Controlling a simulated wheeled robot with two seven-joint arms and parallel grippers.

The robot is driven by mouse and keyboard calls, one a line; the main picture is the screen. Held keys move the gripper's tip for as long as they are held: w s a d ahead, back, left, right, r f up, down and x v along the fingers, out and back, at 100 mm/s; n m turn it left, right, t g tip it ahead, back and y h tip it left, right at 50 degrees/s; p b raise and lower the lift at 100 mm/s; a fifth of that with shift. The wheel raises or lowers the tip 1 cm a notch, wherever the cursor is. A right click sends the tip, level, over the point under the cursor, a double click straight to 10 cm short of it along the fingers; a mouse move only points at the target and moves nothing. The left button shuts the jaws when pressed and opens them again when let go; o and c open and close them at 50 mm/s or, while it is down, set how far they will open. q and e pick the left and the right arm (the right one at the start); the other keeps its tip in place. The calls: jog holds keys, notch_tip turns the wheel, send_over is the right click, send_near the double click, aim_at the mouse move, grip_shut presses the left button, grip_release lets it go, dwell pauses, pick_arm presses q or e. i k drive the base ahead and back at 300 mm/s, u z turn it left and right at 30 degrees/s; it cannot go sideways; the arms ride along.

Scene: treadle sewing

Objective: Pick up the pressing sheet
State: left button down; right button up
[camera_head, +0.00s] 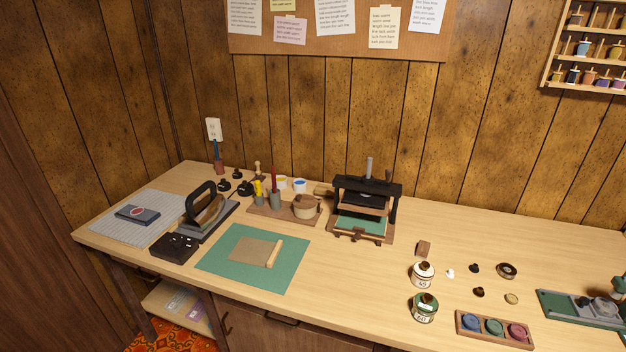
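A flat brown sheet (245,250) lies on a green mat (222,265) near the front edge of the table, left of centre. A pale wooden bar (274,254) lies along its right edge. I cannot tell for certain whether the brown sheet is the pressing sheet. A dark press (368,184) with a wooden base stands behind and to the right, with a green piece (362,224) in its lower part. Neither of my grippers is in view.
Left of the mat are a black tray (174,247), a dark-handled tool (202,204) and a grey gridded mat (140,235). A wooden tray (268,213) with pots stands behind. Jars (424,274) and small parts lie right. The table between mat and jars is clear.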

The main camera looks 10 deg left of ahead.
aim_at(255, 250)
jog(key=u, duration=0.05)
jog(key=k, duration=0.65)
jog(key=z, duration=0.6)
jog(key=i, duration=1.3)
jog(key=u, duration=0.4)
